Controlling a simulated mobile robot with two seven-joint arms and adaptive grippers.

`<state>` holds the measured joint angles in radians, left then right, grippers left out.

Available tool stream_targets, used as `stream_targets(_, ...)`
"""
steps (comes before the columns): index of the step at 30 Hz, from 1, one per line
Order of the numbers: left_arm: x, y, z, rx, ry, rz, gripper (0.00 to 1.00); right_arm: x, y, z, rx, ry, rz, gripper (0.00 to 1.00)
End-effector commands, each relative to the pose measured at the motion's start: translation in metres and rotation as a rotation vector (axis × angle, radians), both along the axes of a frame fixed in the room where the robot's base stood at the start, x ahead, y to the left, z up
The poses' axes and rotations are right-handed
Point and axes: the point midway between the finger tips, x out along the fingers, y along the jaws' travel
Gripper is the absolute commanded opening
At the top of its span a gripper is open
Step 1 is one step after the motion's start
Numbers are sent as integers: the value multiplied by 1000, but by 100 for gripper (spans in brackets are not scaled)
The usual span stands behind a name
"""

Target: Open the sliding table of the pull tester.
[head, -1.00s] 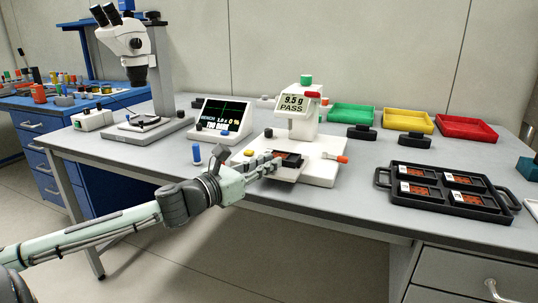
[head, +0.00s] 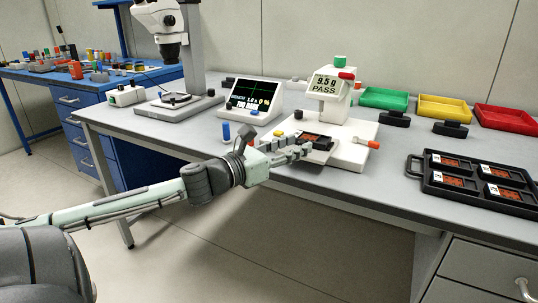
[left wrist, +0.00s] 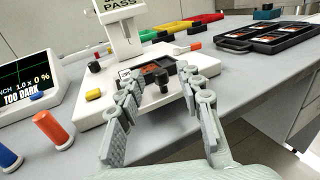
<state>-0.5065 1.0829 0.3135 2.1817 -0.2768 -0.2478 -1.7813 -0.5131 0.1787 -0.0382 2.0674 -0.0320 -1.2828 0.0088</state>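The white pull tester (head: 350,150) stands on the bench, its display reading 9.5 g PASS. Its sliding table (left wrist: 150,107) is at the front and carries a dark framed part (head: 318,141) with a reddish-brown middle. A black knob (left wrist: 163,80) stands at the front of the sliding table in the left wrist view. My left gripper (head: 306,151) is at the front of the table. In the left wrist view its fingers (left wrist: 163,88) are apart, on either side of the knob, with gaps visible. In the head view the fingers hide the knob. My right gripper is not in view.
A monitor (head: 252,107) and a blue peg (head: 226,132) stand left of the tester. A black tray (head: 470,205) with several parts is farther right. Green, yellow and red bins (head: 450,108) stand behind.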

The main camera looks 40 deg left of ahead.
Motion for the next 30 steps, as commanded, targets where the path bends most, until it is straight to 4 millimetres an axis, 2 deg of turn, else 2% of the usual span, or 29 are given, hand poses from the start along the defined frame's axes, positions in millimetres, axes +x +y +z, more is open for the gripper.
stream_targets(18,-95,15,-1,-1,2,1,36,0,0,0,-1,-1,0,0)
stream_targets(24,-106,17,0,2,1,0,36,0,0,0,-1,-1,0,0)
stream_targets(30,-106,17,1,2,1,-1,36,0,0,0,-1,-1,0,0)
